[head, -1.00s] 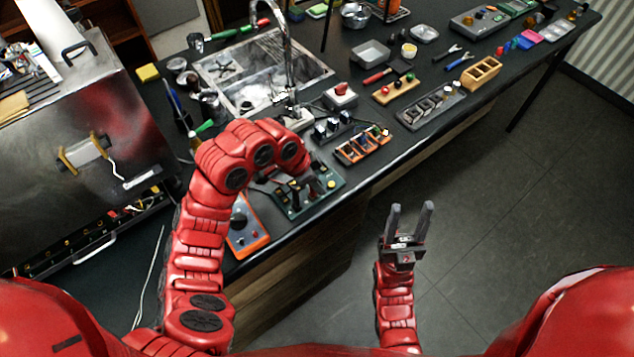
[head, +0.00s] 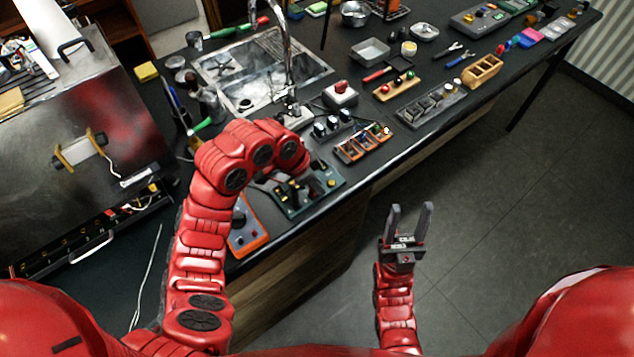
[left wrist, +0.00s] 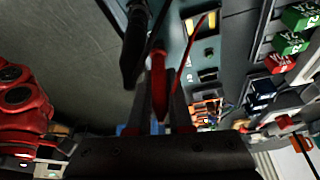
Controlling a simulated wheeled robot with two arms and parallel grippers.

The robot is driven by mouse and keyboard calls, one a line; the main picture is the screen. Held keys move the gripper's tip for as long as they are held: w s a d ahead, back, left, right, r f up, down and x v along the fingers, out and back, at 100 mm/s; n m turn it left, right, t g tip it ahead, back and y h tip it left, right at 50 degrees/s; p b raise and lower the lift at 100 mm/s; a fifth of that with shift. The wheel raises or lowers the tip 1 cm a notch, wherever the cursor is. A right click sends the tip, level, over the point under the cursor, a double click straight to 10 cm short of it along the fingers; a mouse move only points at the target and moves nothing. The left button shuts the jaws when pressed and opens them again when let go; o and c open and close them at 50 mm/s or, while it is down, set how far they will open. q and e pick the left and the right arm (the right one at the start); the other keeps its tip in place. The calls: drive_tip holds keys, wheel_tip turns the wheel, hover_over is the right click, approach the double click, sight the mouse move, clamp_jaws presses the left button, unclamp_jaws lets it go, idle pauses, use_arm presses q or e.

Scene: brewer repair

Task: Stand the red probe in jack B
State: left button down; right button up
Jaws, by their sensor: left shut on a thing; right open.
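The red probe (left wrist: 158,85) is between the fingers of my left gripper (left wrist: 160,110), shut on it, in the left wrist view. A black probe (left wrist: 133,45) is beside it, to the left. The dark green jack board (head: 327,184) lies at the counter's front edge in the head view. It also shows in the left wrist view (left wrist: 232,45). My left gripper (head: 292,190) is low over this board, and my wrist hides part of it. I cannot read which jack is B. My right gripper (head: 408,222) is open and empty, over the floor.
An orange meter (head: 247,230) with a dial lies left of the board. An orange tray (head: 362,145) and a row of black knobs (head: 330,126) are behind it. A sink (head: 250,75) is further back. The floor (head: 490,220) on the right is clear.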

use_arm(q)
drive_tip(key=shift+f, duration=0.1)
idle(0.6)
drive_tip(key=c, duration=0.8)
unclamp_jaws()
drive_tip(key=shift+o, duration=0.2)
drive_tip(key=shift+a+r, duration=0.15)
drive_tip(key=shift+r, duration=0.3)
drive_tip(key=p+v, duration=0.1)
drive_tip(key=v, duration=1.5)
drive_tip(key=shift+s+r+p, duration=0.15)
drive_tip(key=shift+r+p, duration=0.05)
drive_tip(key=shift+p, duration=0.1)
drive_tip(key=shift+a, duration=0.1)
